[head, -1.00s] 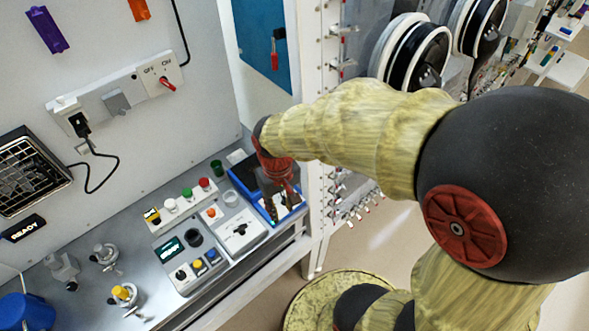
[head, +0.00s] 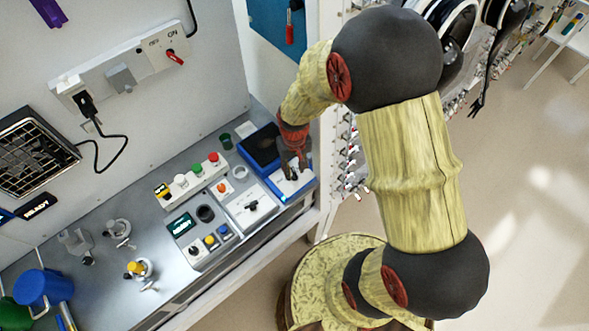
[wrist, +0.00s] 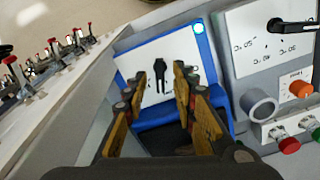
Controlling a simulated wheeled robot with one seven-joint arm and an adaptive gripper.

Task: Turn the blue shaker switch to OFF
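The blue shaker (head: 259,146) is a blue box with a white front panel, at the right end of the bench in the head view. In the wrist view its white panel (wrist: 142,58) carries a black switch knob (wrist: 162,77). A cyan light (wrist: 198,28) glows at the panel's upper right corner. The panel's lettering is too small to read. My gripper (wrist: 161,83) is open, pointing at the panel, with its tan fingers to either side of the knob. I cannot tell whether they touch it. My gripper (head: 292,163) hides part of the shaker in the head view.
A grey-white box with a black handle (wrist: 292,24) stands beside the shaker. Close by are an orange knob (wrist: 300,88) and red and green buttons. Red-tipped valves (wrist: 53,45) line the other side. A wall outlet strip (head: 122,75) has an ON/OFF switch.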

